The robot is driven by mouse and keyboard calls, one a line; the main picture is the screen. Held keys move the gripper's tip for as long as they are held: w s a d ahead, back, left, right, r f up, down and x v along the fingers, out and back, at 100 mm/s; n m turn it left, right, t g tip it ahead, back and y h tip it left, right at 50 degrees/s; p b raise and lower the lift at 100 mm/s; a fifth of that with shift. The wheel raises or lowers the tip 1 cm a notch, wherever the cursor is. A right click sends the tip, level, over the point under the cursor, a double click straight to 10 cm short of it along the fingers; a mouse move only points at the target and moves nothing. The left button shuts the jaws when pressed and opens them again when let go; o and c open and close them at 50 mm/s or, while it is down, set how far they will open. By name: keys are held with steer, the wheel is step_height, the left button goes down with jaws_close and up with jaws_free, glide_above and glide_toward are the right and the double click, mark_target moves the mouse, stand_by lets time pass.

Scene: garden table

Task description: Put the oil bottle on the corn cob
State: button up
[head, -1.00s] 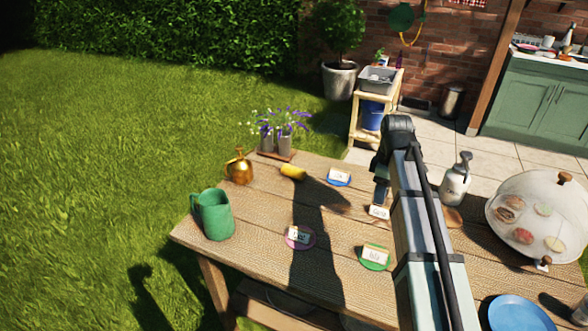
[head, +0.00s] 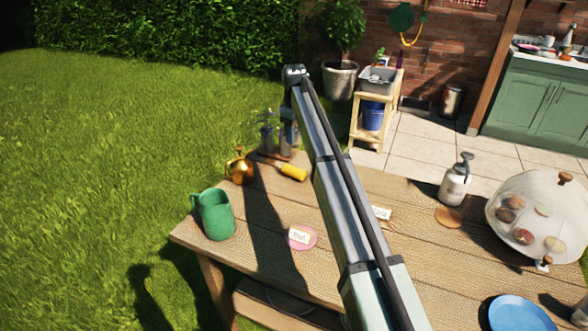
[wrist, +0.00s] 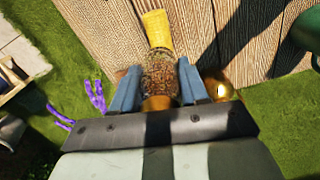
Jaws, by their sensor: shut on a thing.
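The yellow corn cob (head: 293,172) lies on the wooden table near its far left edge. In the wrist view the corn cob (wrist: 154,26) shows just beyond the held bottle. My gripper (head: 289,140) is over the far left of the table, near the flower pots. In the wrist view my gripper (wrist: 160,82) is shut on a brown speckled bottle with a cork-coloured top, which I take as the oil bottle (wrist: 160,70). In the head view the bottle is hidden. I cannot tell whether it touches the cob.
A white pump bottle (head: 455,180), a mesh dome (head: 540,215) and a blue plate (head: 520,315) are to the right.

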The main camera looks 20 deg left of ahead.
steer(key=m, duration=0.3)
steer(key=shift+w, duration=0.15)
glide_above(294, 168)
steer(key=shift+f, duration=4.95)
steer(key=shift+f, duration=0.1)
steer(key=o, duration=1.1)
step_height(294, 168, up, 12)
steer(key=shift+r, duration=0.1)
